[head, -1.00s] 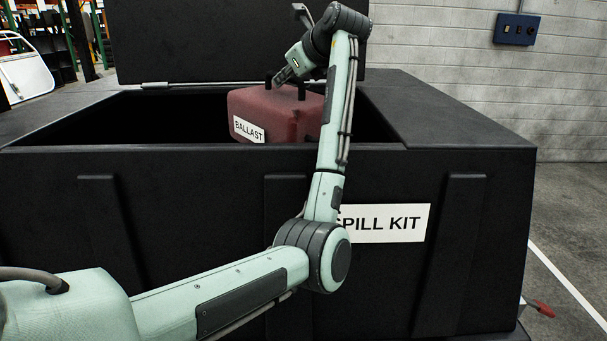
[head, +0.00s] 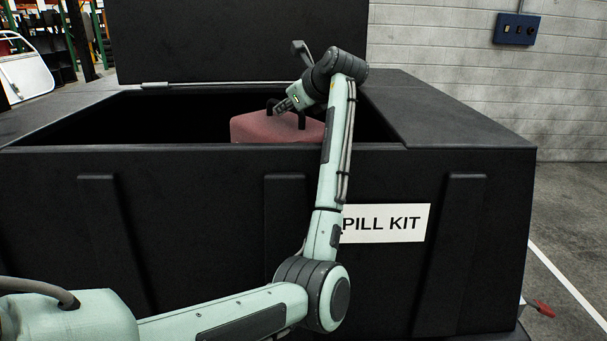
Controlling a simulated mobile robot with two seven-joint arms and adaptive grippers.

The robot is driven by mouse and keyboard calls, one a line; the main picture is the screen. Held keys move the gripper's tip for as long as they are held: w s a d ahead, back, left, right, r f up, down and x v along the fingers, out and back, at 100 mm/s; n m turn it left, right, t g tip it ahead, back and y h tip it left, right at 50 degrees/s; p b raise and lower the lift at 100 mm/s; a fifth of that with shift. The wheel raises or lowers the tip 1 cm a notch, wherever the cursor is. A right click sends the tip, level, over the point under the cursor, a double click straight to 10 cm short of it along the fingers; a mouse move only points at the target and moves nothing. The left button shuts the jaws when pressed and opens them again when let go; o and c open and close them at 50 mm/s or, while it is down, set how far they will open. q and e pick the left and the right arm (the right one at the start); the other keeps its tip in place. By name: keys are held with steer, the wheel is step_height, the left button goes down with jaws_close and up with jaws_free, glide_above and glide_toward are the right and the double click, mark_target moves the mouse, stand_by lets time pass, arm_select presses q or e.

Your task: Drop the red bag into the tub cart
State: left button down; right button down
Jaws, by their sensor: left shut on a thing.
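The red bag (head: 262,128) is in the head view, inside the opening of the black tub cart (head: 220,210). Its lower part, with the label, is hidden behind the cart's front wall; only its top and dark handle show. My left gripper (head: 282,106) is at the top of the bag, shut on its handle. My left arm reaches over the front wall from the lower left. I cannot tell whether the bag touches the cart's floor. My right gripper is not in view.
The cart's lid (head: 240,40) stands open at the back. A white SPILL KIT sign (head: 390,224) is on the front wall, partly covered by my arm. A blue switch box (head: 516,29) hangs on the block wall. The cart's left interior is empty where visible.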

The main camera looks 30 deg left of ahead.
arm_select(q)
steer(key=c, duration=1.5)
jaws_free()
steer(key=shift+s+r, duration=0.1)
steer(key=shift+r, duration=0.3)
steer(key=shift+o, duration=0.2)
steer(key=shift+d+f, duration=0.1)
steer(key=shift+f, duration=0.4)
steer(key=v, duration=1.2)
steer(key=shift+r, duration=0.35)
